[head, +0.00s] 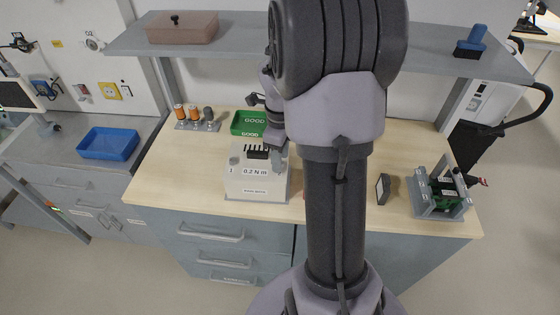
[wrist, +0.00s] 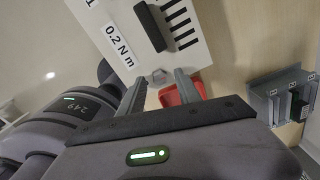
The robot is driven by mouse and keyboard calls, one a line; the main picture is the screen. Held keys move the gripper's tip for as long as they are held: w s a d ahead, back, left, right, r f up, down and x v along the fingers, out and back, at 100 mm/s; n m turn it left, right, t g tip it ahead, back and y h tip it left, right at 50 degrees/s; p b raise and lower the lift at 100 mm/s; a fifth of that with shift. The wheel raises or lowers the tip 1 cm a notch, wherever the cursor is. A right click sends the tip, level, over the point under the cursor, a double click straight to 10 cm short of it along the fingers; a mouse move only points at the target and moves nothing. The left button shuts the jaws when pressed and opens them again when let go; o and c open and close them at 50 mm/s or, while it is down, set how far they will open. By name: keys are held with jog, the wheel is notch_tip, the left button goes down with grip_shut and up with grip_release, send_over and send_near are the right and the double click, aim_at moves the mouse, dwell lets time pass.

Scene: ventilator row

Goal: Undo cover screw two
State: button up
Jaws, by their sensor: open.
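A white box (head: 243,186) labelled "0.2 N m" stands on the wooden bench; its top also shows in the wrist view (wrist: 155,18), with a black block and dark slots. My gripper (wrist: 160,78) is open beside the box's edge, its fingers apart. A small grey knob-like part (wrist: 158,75) shows between the fingertips; I cannot tell whether they touch it. A grey fixture (head: 421,196) with green and dark labelled parts stands at the bench's right end, also in the wrist view (wrist: 262,92). No cover screw can be made out in either view.
A red thing (wrist: 182,94) lies beyond the fingers. A green tray (head: 249,122) marked "GOOD" is behind the box. Several orange-and-grey pieces stand in a rack (head: 197,126). A small dark upright plate (head: 383,188) stands left of the fixture. A shelf (head: 235,42) spans above.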

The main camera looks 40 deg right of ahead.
jog(key=shift+f, duration=0.2)
grip_shut()
